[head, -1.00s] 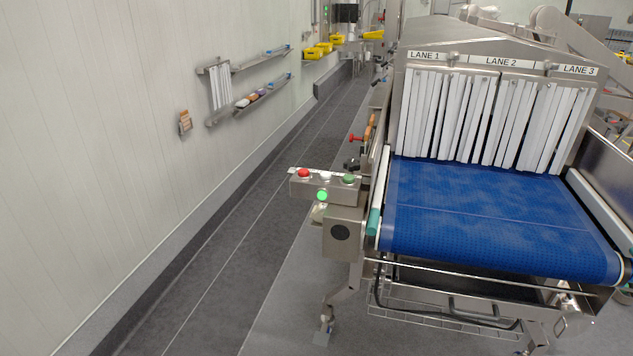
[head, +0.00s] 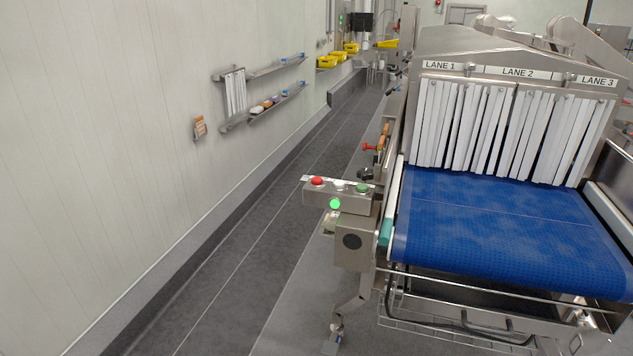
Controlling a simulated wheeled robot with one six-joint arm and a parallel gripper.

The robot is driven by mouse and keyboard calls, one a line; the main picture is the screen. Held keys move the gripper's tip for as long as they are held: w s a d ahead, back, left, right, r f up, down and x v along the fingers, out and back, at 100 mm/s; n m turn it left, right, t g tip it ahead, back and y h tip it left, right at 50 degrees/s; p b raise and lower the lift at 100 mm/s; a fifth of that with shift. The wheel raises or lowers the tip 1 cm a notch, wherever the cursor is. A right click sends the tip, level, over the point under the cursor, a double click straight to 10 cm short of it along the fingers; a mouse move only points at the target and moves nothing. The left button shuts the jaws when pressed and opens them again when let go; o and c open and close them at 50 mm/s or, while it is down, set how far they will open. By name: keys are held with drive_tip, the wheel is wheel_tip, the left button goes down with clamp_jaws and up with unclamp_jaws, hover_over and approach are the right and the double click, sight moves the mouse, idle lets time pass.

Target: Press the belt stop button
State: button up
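A small steel control box (head: 311,197) sticks out from the left side of the conveyor. On its top are a red button (head: 317,181), a white button (head: 340,184) and a green button (head: 362,187), from left to right. A green lamp (head: 335,204) glows on its front face. The lettering on the strip behind the buttons is too small to read. The blue conveyor belt (head: 497,212) runs into a steel tunnel behind white strip curtains (head: 490,128). My gripper is not in view.
A pale panelled wall (head: 110,150) runs along the left, with two shelves (head: 265,107) holding small items. A clear grey floor aisle (head: 262,235) lies between wall and conveyor. The conveyor's leg and wire rack (head: 440,333) stand low in front.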

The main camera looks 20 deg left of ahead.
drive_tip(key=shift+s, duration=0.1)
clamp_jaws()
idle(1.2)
